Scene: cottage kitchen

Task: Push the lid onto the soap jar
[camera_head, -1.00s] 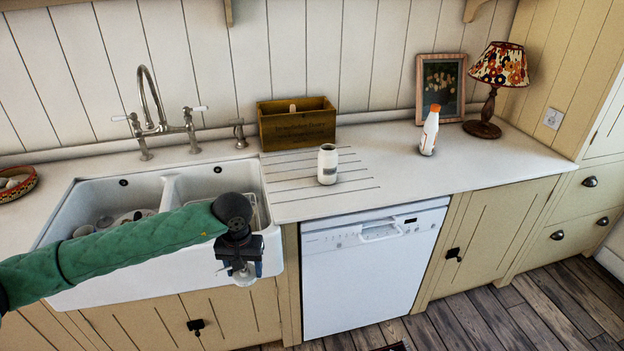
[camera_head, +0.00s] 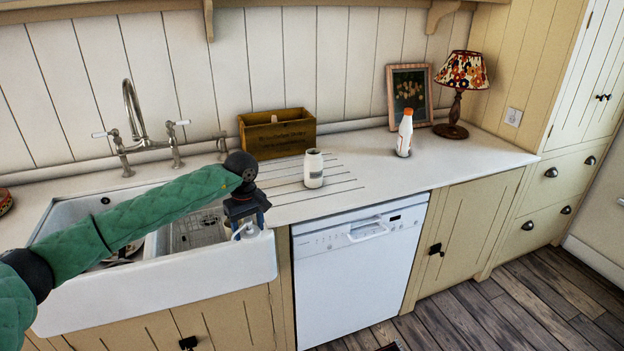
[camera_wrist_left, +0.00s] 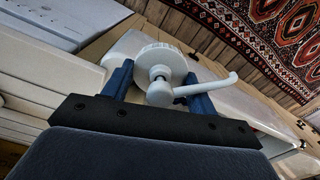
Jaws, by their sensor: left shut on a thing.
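The soap jar (camera_head: 313,169) is white and stands upright on the counter, right of the sink. Its mouth is open at the top, with no lid on it. My left gripper (camera_head: 247,228) is over the sink's front right corner, left of the jar and apart from it. It is shut on the lid, a white ridged cap with a pump spout, which shows between the blue fingers in the left wrist view (camera_wrist_left: 160,62). In the head view the lid (camera_head: 250,232) is small beneath the gripper. My right gripper is out of view.
A wooden box (camera_head: 277,133) stands behind the jar. A white bottle with an orange cap (camera_head: 404,136), a picture frame (camera_head: 409,97) and a lamp (camera_head: 460,85) stand to the right. The faucet (camera_head: 136,120) rises behind the sink (camera_head: 200,270). The counter around the jar is clear.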

